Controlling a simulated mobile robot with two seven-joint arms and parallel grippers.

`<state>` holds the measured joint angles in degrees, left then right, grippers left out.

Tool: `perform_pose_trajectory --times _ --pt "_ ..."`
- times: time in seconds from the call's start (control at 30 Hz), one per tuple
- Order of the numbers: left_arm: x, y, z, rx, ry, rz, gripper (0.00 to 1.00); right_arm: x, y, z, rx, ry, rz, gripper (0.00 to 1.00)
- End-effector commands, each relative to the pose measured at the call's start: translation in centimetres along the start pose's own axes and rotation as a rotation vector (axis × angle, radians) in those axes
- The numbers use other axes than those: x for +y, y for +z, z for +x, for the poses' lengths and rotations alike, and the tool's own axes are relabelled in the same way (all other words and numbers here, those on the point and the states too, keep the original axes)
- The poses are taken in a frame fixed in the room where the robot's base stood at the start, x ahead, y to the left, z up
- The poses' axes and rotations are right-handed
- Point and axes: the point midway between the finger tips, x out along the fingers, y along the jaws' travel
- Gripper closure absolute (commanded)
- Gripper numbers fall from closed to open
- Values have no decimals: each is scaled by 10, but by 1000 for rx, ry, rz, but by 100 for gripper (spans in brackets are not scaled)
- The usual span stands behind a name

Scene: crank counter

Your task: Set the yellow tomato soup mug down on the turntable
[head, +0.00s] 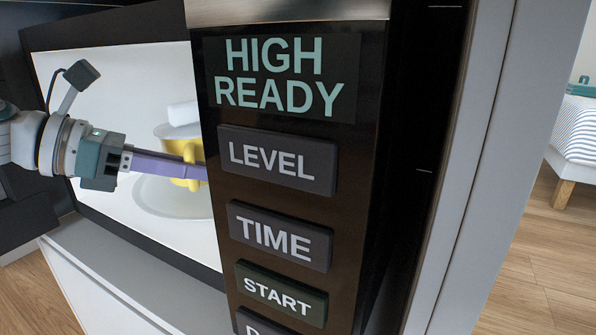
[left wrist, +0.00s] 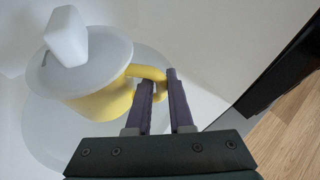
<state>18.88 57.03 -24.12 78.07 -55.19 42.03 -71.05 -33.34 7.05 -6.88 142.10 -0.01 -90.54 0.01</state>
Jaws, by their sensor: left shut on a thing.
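The yellow tomato soup mug (head: 172,145) is inside the microwave, with a pale lid and a white block-shaped knob on top. It also shows in the left wrist view (left wrist: 105,103), upright. My left gripper (head: 194,168) is shut on the mug's yellow handle, with one purple finger on each side of it in the left wrist view (left wrist: 160,79). The pale round turntable (head: 160,205) lies below the mug. I cannot tell whether the mug's base touches it. The control panel hides the right side of the mug and turntable. My right gripper is not in view.
The microwave's control panel (head: 285,205) stands just right of the opening, close to my left fingers. Its display reads HIGH READY, above buttons LEVEL, TIME and START. The cavity walls are white. A wooden floor (head: 520,260) and a striped bed show at the far right.

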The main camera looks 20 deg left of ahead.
Motion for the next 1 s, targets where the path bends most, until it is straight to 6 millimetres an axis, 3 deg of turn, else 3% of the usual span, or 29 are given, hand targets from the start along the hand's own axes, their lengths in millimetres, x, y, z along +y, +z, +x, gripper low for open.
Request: perform_pose_trajectory --times 0.53,0.67,1.0 --pt "24 17 34 -5 1 3 100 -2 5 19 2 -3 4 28" --pt "25 3 38 -1 -1 2 100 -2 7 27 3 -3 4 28" --pt "25 3 38 -3 0 3 100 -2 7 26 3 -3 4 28"
